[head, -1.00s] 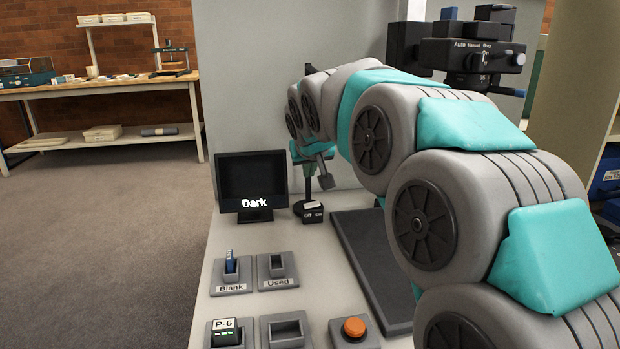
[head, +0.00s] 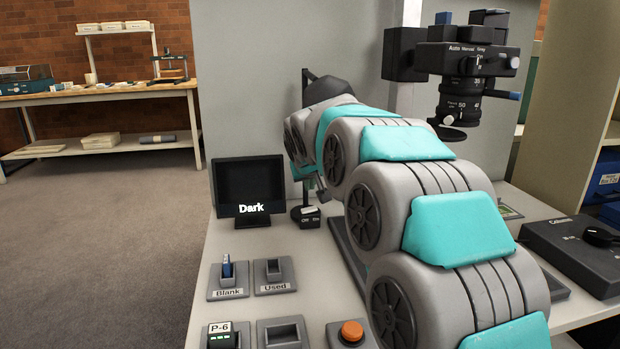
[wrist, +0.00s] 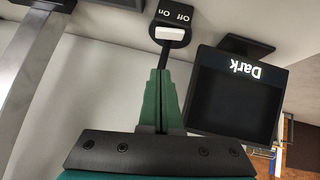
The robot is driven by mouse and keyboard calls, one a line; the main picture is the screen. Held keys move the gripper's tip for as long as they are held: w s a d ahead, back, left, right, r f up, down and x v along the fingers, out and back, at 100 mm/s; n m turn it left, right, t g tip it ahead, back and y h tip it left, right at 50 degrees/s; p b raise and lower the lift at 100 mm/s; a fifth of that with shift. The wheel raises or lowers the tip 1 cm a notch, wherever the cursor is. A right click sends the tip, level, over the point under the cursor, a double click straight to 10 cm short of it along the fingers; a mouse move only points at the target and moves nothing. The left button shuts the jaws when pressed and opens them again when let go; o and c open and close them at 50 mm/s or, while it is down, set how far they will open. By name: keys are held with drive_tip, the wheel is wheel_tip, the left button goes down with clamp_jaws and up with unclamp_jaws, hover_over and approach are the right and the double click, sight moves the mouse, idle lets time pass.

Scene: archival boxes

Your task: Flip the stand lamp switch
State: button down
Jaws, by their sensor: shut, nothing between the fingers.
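The stand lamp has a dark base (head: 309,220) marked Off and On, with a pale switch (head: 309,210) on top. Its thin black pole (head: 305,90) rises behind my arm to a dark head (head: 328,91). In the wrist view the switch (wrist: 170,33) shows beyond my fingertips, and the pole appears between them and the base. My gripper (wrist: 160,73) has its green fingers shut and empty, pointing toward the lamp base, apart from the switch. In the head view my arm mostly hides the gripper. I cannot tell which way the switch is tipped.
A monitor (head: 250,190) reading "Dark" stands left of the lamp base. In front are holders labelled Blank (head: 228,280) and Used (head: 274,277), and an orange button (head: 352,331). A camera-like head (head: 465,60) hangs on a column at right, above a control box (head: 575,250).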

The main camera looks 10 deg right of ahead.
sight(309, 210)
drive_tip(key=f, duration=0.1)
drive_tip(key=w+f, duration=0.1)
drive_tip(key=f, duration=0.1)
drive_tip(key=shift+w+d+f, duration=0.35)
drive_tip(key=shift+d+f, duration=0.15)
drive_tip(key=shift+f, duration=0.75)
